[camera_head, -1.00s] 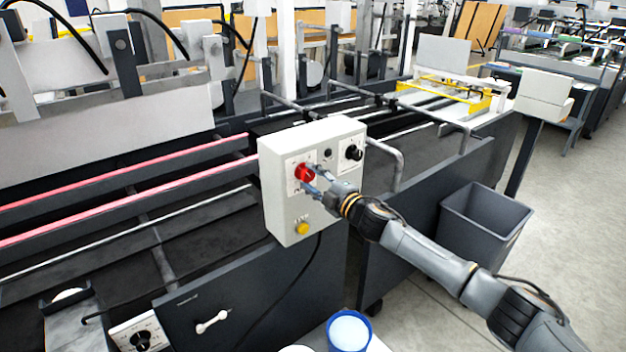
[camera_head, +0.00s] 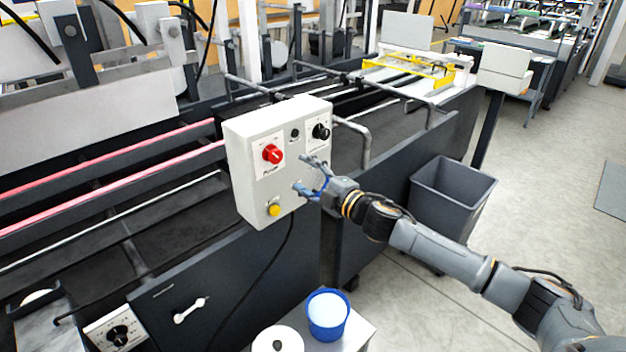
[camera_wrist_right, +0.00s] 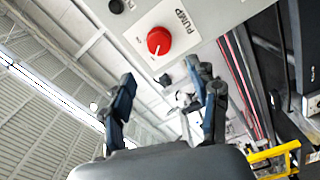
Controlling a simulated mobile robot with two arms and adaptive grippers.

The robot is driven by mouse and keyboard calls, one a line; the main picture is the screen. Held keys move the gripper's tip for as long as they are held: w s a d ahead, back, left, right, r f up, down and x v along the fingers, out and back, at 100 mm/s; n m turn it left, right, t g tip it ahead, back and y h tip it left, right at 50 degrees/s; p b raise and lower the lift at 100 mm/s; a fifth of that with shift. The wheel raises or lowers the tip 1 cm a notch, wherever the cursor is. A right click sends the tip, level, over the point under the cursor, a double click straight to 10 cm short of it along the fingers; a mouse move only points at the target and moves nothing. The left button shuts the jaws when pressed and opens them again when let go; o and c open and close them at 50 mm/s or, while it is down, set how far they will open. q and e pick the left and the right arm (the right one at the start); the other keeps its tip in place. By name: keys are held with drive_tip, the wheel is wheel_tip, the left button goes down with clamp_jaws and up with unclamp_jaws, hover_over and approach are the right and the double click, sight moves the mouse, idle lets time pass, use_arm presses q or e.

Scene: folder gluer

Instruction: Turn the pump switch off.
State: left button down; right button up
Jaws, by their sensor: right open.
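The pump switch (camera_head: 272,154) is a red round knob on a white plate on the front of the light grey control box (camera_head: 246,196). In the right wrist view the red knob (camera_wrist_right: 159,41) shows with the label PUMP beside it and a white pointer line on its face. My right gripper (camera_head: 305,176) is open and empty, in front of the box, to the right of and a little below the knob. In the wrist view its two fingers stand apart, and the knob lies beyond the fingertips, not touched. My left gripper is not in view.
The box also carries a black knob (camera_head: 321,132) and a yellow button (camera_head: 274,210). A metal rail (camera_head: 364,150) bends close to its right side. A blue cup (camera_head: 328,316) stands below, and a grey bin (camera_head: 450,195) stands at the right.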

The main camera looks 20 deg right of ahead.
drive_tip(key=shift+v, duration=1.35)
drive_tip(key=s+d+f+m+g+h+b, duration=0.1)
drive_tip(key=d+f+m+g+h, duration=0.15)
drive_tip(key=f, duration=0.95)
drive_tip(key=s+d+f+m+g+h, duration=0.1)
drive_tip(key=d+f+m+h, duration=0.2)
drive_tip(key=f, duration=0.9)
drive_tip(key=s+f+m+g, duration=0.1)
drive_tip(key=s+f+m, duration=0.1)
drive_tip(key=s+f, duration=0.35)
drive_tip(key=s+d+f+m+g+b, duration=0.1)
drive_tip(key=s+f, duration=0.2)
drive_tip(key=f, duration=0.6)
drive_tip(key=s+f+m+g, duration=0.2)
drive_tip(key=s+f, duration=0.2)
drive_tip(key=f, duration=0.3)
drive_tip(key=s+a+f+m+g, duration=0.1)
drive_tip(key=s+f, duration=0.6)
drive_tip(key=s, duration=0.7)
drive_tip(key=s+a+f+m+g+b, duration=0.1)
drive_tip(key=s+a+f+g, duration=0.3)
drive_tip(key=s+f, duration=0.4)
drive_tip(key=s+a+f+m+g, duration=0.3)
drive_tip(key=s+a+f, duration=0.2)
drive_tip(key=s, duration=1.5)
wheel_tip(320, 180, down, 3)
drive_tip(key=shift+s+f+h+b, duration=0.2)
drive_tip(key=shift+s+h+b, duration=0.05)
drive_tip(key=shift+h+b, duration=0.1)
drive_tip(key=shift+g, duration=0.25)
